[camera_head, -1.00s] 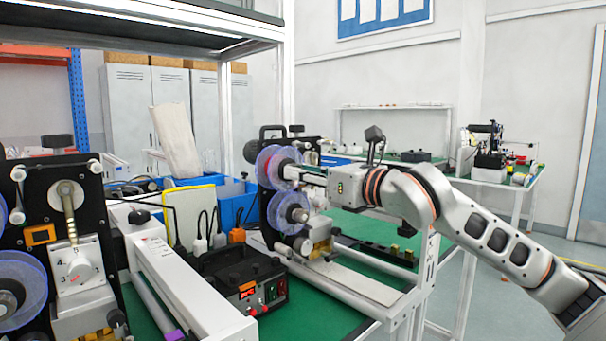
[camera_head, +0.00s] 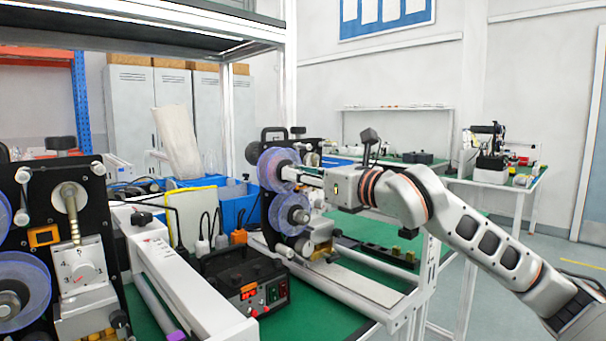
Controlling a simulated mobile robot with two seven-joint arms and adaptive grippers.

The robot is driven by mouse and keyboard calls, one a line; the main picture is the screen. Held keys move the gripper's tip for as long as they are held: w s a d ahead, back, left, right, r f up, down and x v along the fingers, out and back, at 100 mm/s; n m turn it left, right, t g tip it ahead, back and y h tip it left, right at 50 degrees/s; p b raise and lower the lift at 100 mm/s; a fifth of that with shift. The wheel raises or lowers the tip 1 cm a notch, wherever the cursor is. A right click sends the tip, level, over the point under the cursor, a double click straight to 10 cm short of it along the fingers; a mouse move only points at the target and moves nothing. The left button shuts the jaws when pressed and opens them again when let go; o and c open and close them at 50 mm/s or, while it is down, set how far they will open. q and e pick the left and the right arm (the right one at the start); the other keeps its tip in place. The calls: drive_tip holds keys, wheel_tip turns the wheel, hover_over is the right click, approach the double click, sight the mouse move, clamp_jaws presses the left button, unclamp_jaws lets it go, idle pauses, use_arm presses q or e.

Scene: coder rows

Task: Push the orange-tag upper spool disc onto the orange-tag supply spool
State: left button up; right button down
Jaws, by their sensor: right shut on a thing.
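A translucent blue upper spool disc (camera_head: 275,160) is at the upper spool of the far black machine (camera_head: 272,202), in the middle of the head view. The disc stands upright, facing my right gripper. The supply spool behind it is mostly hidden, and I cannot tell if the two are flush. My right gripper (camera_head: 291,174) comes in from the right with its fingertips at the disc's centre and is shut on the disc's middle part. A second translucent disc (camera_head: 288,214) sits just below. My left gripper is not in view.
A similar machine with blue spools (camera_head: 22,285) stands at the near left. A black control box (camera_head: 240,280) and a long white rail unit (camera_head: 185,280) lie between them on the green bench (camera_head: 300,325). An orange piece (camera_head: 238,237) sits beside the far machine.

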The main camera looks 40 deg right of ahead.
drive_tip(key=c, duration=1.7)
unclamp_jaws()
drive_tip(key=shift+w, duration=0.1)
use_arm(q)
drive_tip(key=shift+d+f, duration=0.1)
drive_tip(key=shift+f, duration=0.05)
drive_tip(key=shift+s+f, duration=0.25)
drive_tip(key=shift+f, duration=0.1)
use_arm(e)
drive_tip(key=s, duration=0.8)
drive_tip(key=shift+d+f, duration=0.2)
drive_tip(key=shift+d, duration=0.2)
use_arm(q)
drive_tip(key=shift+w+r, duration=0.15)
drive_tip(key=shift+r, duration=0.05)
